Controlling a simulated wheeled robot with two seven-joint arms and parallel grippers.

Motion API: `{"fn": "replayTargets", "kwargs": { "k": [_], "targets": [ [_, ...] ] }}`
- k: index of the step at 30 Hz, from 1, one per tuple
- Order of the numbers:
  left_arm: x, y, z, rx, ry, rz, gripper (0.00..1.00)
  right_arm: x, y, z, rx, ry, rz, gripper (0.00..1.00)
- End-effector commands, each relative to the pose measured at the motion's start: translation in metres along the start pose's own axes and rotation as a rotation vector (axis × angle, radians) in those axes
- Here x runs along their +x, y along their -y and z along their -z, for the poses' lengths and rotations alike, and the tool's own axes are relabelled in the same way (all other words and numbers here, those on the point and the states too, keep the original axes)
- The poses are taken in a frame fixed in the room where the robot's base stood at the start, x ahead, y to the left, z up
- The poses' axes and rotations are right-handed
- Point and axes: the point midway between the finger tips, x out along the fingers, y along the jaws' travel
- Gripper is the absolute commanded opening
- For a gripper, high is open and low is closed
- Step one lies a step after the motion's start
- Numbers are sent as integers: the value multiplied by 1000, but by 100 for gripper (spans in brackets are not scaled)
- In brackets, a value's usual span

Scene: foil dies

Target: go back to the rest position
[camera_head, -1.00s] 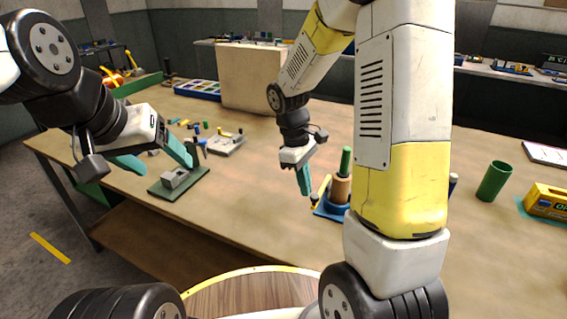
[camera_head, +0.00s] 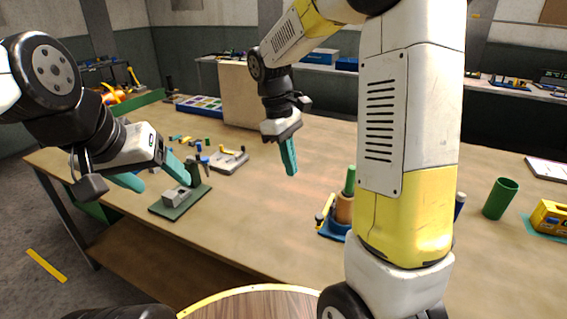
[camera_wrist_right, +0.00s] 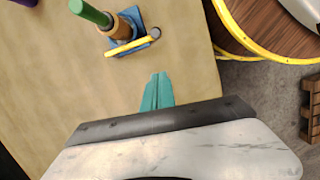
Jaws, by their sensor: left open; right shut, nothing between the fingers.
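My left gripper (camera_head: 152,172) is open at the left of the head view, its teal fingers apart beside a small grey block on a dark green base plate (camera_head: 172,207). I see nothing between its fingers. My right gripper (camera_head: 290,170) is shut and empty, above the middle of the table. In the right wrist view its teal fingers (camera_wrist_right: 157,90) are together, pointing at bare tabletop. A blue stand (camera_head: 330,226) with a copper-brown cylinder, a green rod (camera_head: 350,180) and a yellow piece is partly hidden by my right arm. It also shows in the right wrist view (camera_wrist_right: 117,42).
The wooden table (camera_head: 240,200) is clear between the grippers. A grey fixture (camera_head: 228,160), several small pegs, a tan panel (camera_head: 242,97) and a compartment tray (camera_head: 200,105) stand farther back. A green cup (camera_head: 500,198) and a yellow box (camera_head: 551,215) stand at right.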

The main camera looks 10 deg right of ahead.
Motion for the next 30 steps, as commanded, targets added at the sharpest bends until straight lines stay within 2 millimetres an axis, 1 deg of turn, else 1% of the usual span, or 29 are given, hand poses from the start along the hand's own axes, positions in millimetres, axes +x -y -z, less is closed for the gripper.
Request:
{"fn": "replayTargets", "kwargs": {
  "k": [7, 11, 14, 18, 21, 25, 30],
  "targets": [
    [0, 0, 0, 0, 0, 0, 70, -1, 0, -1, 4, -5, -1, 0],
    [0, 0, 0, 0, 0, 0, 70, -10, 5, -11, 50, -49, -8, 0],
    [0, 0, 0, 0, 0, 0, 70, -22, 13, -27, 124, -119, -16, 0],
    [0, 0, 0, 0, 0, 0, 70, -40, 29, -54, 258, -247, -25, 0],
    [0, 0, 0, 0, 0, 0, 70, -49, 41, -71, 355, -341, -27, 0],
    [0, 0, 0, 0, 0, 0, 70, -58, 58, -92, 479, -464, -22, 0],
    [0, 0, 0, 0, 0, 0, 70, -64, 80, -116, 636, -623, -7, 0]
  ]
}}
